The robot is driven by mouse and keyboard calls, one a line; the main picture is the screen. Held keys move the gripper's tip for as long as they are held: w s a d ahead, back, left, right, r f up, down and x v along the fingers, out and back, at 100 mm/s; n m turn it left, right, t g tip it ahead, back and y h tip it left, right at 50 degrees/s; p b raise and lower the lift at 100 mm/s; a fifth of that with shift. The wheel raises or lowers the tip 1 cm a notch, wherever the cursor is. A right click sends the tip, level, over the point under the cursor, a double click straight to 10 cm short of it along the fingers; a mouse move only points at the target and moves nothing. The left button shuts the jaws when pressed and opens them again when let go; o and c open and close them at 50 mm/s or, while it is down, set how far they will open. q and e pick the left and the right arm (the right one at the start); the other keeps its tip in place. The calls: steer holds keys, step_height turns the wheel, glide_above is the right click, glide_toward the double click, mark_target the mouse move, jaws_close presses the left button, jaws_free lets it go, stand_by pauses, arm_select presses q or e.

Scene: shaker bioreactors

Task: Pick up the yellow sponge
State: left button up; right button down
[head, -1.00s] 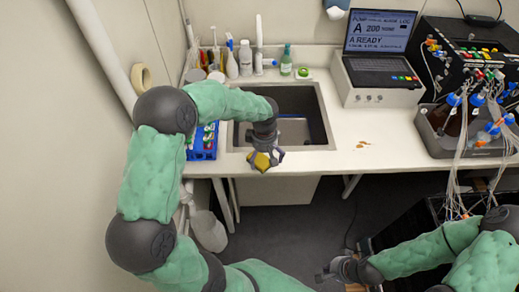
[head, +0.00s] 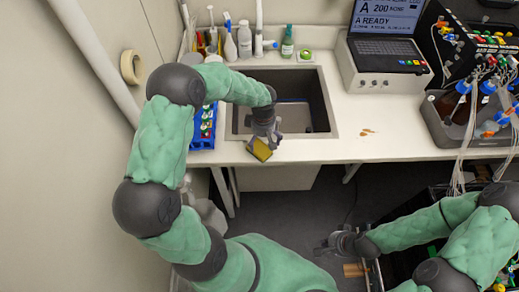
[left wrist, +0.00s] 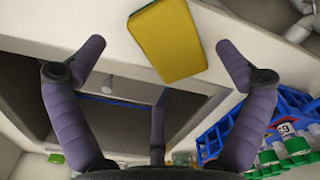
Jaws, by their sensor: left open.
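The yellow sponge (head: 260,150) lies tilted on the narrow white strip between the sink and the counter's front edge. In the left wrist view the sponge (left wrist: 168,40) shows as a flat yellow block at the top. My left gripper (head: 266,138) is just above and behind it in the head view. In the left wrist view its purple fingers (left wrist: 160,48) are spread wide, one on each side of the sponge, with gaps between. My right gripper (head: 335,243) is low at the right, away from the counter; its finger opening is too small to tell.
The sink (head: 316,100) opens right behind the sponge. A blue rack (head: 200,130) with capped vials stands left of the sink. Bottles (head: 245,42) line the back wall. A laptop (head: 385,40) and a grey tray (head: 440,125) of bottles and tubing are at the right.

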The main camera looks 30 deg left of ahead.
mark_target(262, 146)
arm_select(q)
steer(key=f, duration=0.4)
steer(key=shift+a+f, duration=0.25)
steer(key=shift+f, duration=0.1)
steer(key=shift+c, duration=0.3)
steer(key=c, duration=0.7)
steer(key=shift+r, duration=0.1)
steer(key=shift+r, duration=0.6)
steer(key=s+r, duration=0.1)
steer(key=r, duration=0.1)
steer(key=s+d+r, duration=0.1)
steer(key=r, duration=0.1)
steer(key=s+d+r, duration=0.1)
steer(key=r, duration=0.2)
steer(key=shift+s+d, duration=0.1)
steer(key=shift+s, duration=0.2)
steer(key=s+d+r, duration=0.4)
steer(key=s+d, duration=0.1)
steer(key=s, duration=0.3)
steer(key=shift+s+r, duration=0.25)
steer(key=shift+r, duration=0.1)
